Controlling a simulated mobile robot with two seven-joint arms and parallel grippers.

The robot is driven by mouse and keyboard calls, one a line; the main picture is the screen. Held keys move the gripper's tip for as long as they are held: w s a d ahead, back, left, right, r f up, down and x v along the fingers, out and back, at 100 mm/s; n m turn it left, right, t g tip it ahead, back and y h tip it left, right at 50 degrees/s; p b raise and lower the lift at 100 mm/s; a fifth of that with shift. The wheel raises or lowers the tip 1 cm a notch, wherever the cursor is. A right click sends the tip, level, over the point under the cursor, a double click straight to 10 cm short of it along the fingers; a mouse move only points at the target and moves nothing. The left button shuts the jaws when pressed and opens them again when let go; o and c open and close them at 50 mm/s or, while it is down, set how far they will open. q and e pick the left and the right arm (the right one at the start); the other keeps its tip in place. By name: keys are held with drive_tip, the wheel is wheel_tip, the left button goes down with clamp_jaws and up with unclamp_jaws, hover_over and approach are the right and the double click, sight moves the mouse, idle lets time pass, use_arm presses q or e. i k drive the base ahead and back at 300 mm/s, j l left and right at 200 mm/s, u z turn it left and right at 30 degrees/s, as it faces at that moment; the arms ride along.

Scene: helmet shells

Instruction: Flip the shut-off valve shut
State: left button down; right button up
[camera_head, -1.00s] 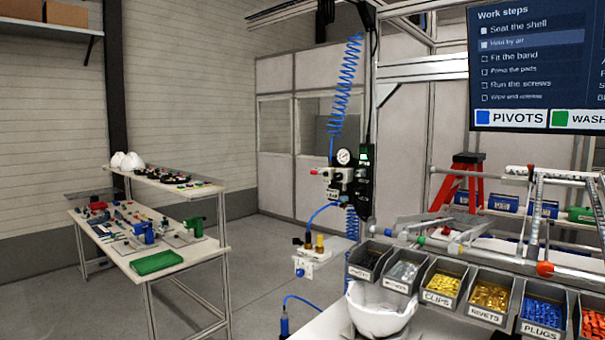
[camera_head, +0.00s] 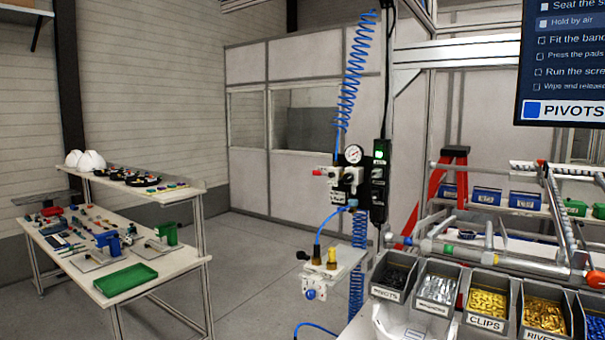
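The air unit hangs on the frame post near the middle of the view. A blue hose (camera_head: 336,215) runs down from the unit to a white bracket (camera_head: 335,258) with brass fittings (camera_head: 331,258) and a blue knob (camera_head: 310,294). Neither of my grippers is in view.
Part bins (camera_head: 436,289) and a white shell (camera_head: 392,325) fill the lower right. A coiled blue hose (camera_head: 356,80) hangs above the air unit. A side table with a green tray (camera_head: 125,279) stands left. Open floor (camera_head: 235,265) lies between.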

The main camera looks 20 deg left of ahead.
sight(331, 175)
drive_tip(key=i+j, duration=0.15)
drive_tip(key=j, duration=0.25)
drive_tip(key=i+j, duration=0.15)
drive_tip(key=j, duration=0.25)
drive_tip(key=i+j, duration=0.15)
drive_tip(key=j, duration=0.3)
drive_tip(key=i+j+u, duration=0.1)
drive_tip(key=j, duration=0.3)
drive_tip(key=j+z, duration=0.1)
drive_tip(key=j, duration=0.45)
drive_tip(key=i+j, duration=0.1)
drive_tip(key=j, duration=0.25)
drive_tip(key=i+j+z, duration=0.15)
drive_tip(key=j, duration=0.2)
drive_tip(key=i+j, duration=0.1)
drive_tip(key=j, duration=0.25)
drive_tip(key=i+j+z, duration=0.3)
drive_tip(key=i+j, duration=0.45)
drive_tip(key=i, duration=0.15)
